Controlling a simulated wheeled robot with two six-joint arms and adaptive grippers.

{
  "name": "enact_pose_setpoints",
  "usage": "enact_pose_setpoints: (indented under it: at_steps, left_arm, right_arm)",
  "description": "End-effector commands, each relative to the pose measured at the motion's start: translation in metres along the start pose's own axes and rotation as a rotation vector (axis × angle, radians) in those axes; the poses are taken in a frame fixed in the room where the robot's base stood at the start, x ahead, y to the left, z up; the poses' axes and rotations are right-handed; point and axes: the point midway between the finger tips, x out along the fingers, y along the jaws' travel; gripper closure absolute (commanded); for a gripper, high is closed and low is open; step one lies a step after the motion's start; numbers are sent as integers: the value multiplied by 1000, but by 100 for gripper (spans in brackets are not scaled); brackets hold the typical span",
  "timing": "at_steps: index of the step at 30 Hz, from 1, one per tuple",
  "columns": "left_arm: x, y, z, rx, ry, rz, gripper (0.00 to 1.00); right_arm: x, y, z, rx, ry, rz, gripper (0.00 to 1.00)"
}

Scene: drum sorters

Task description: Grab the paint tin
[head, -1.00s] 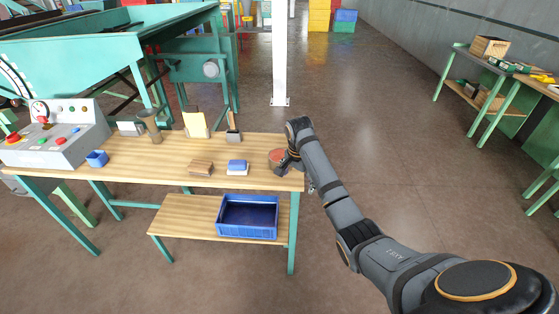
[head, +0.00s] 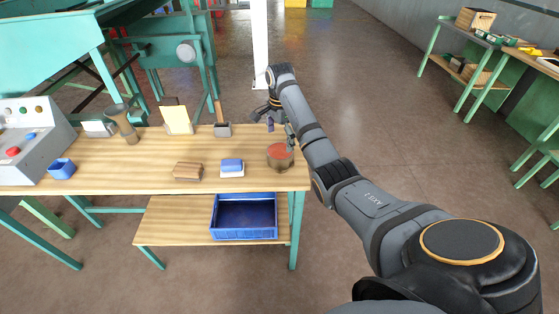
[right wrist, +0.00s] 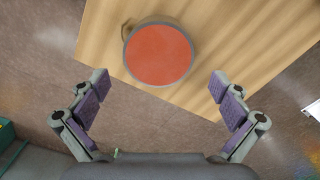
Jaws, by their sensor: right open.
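The paint tin (head: 280,157) is a short metal can with an orange-red top. It stands upright at the right end of the wooden workbench (head: 120,168). In the right wrist view the tin (right wrist: 158,55) shows its round top near the upper middle, close to the bench corner. My right gripper (head: 272,119) is open and empty, above and behind the tin in the head view. In the right wrist view its spread fingers (right wrist: 158,84) lie either side of and below the tin, with a gap to it. My left gripper is not in view.
A blue sponge-like block (head: 232,167), a brown block (head: 187,171), a brush in a holder (head: 222,127) and a control box (head: 28,140) share the bench. A blue crate (head: 244,218) sits on the lower shelf. A white post (head: 260,45) stands behind. Floor right of the bench is clear.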

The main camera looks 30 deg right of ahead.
Motion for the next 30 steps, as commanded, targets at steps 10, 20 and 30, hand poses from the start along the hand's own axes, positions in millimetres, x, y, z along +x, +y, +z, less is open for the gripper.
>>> enact_pose_setpoints:
  at_steps: [10, 20, 30]
  left_arm:
    - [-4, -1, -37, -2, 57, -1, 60]
    - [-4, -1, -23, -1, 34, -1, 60]
    - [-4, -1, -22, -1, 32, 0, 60]
  right_arm:
    - [34, 4, 2, -1, -1, 4, 0]
    - [65, 4, 2, -1, 0, -1, 0]
    - [64, 4, 2, -1, 0, 0, 31]
